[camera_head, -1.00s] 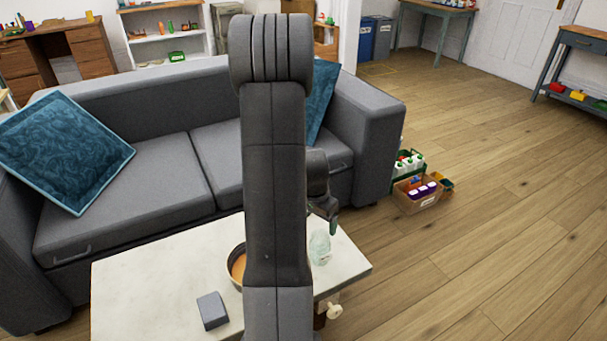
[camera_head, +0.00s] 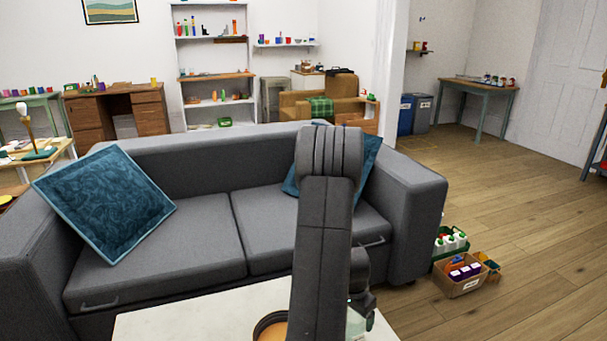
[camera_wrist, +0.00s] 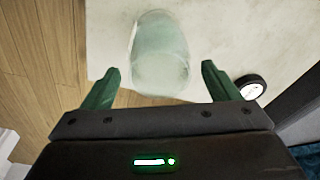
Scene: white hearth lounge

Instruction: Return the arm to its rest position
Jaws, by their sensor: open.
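My gripper (camera_wrist: 160,85) is in the wrist view, its two green fingers wide apart with nothing between them. A clear, pale greenish glass (camera_wrist: 160,55) stands on the white table just beyond the fingertips and apart from them. In the head view my arm rises in front of the sofa and hides part of the table. My gripper is mostly hidden behind the arm there, and only a small part of the glass (camera_head: 355,325) shows.
The white table (camera_head: 190,322) holds an orange-filled bowl (camera_head: 270,328), partly hidden by my arm. A grey sofa (camera_head: 190,235) with blue cushions stands behind. Crates of bottles (camera_head: 458,284) sit on the floor at right. A round black-rimmed object (camera_wrist: 251,87) is near the right finger. Open floor lies right.

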